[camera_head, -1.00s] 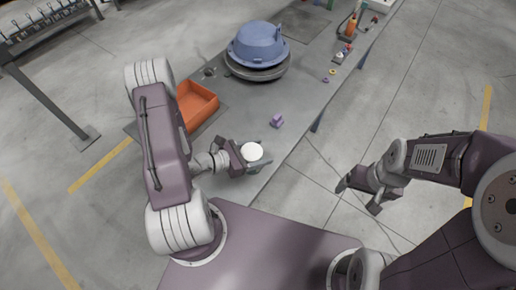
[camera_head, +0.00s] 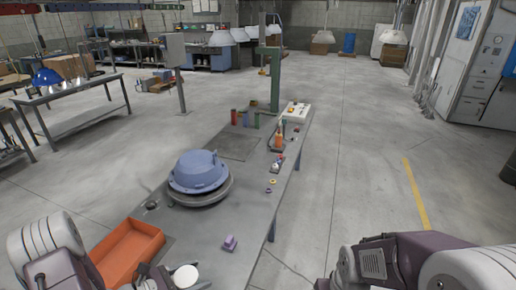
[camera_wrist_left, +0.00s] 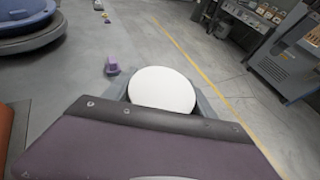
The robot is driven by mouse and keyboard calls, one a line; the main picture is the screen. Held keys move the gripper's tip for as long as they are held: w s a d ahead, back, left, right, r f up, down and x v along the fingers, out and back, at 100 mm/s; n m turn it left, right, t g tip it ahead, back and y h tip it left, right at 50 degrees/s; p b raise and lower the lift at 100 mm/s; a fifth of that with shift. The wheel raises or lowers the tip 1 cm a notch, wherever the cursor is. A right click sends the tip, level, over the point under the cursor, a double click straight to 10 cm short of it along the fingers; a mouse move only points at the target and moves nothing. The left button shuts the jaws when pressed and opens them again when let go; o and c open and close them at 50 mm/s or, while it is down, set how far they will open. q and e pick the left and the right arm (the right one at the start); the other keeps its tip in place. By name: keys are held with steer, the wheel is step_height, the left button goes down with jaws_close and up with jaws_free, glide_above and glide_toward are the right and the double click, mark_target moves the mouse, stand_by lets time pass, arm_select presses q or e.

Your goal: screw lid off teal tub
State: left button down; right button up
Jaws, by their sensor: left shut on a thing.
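A round white lid (camera_head: 186,275) shows at the bottom of the head view, near the front of the grey workbench. It also shows in the left wrist view (camera_wrist_left: 162,90), face up between the fingers. The tub under it is almost fully hidden by the lid and my gripper. My left gripper (camera_head: 178,279) is shut on the tub, with a finger on either side of the lid in the wrist view. My right gripper is outside the frame; only part of its arm shows at the lower right.
An orange bin (camera_head: 128,252) stands left of the lid. A purple block (camera_head: 230,242) lies beyond it on the workbench (camera_head: 225,275). A blue domed hood (camera_head: 199,172) sits farther back. Small parts lie along the right edge, and a green stand (camera_head: 274,80) rises behind.

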arm_select(q)
steer(key=shift+s+d+f+m+g+h, duration=0.1)
steer(key=shift+s+f+m+g+h, duration=0.35)
steer(key=shift+s, duration=0.2)
steer(key=shift+d+r, duration=0.1)
steer(key=shift+w+d+f+m+g+h, duration=0.65)
steer(key=shift+d+m+g, duration=1.1)
steer(key=shift+d, duration=2)
steer(key=shift+w+d+f+m+g+h, duration=0.65)
steer(key=shift+d+m+g, duration=1)
steer(key=shift+d, duration=2.05)
steer(key=w+a+r+n+t+y+b, duration=0.1)
steer(key=w+a+n+t+y+b, duration=0.3)
steer(key=n+t+b, duration=0.4)
steer(key=a+b, duration=0.1)
steer(key=b, duration=0.4)
steer(key=shift+r+n+b, duration=0.25)
steer(key=shift+n+b, duration=0.05)
steer(key=shift+n, duration=0.05)
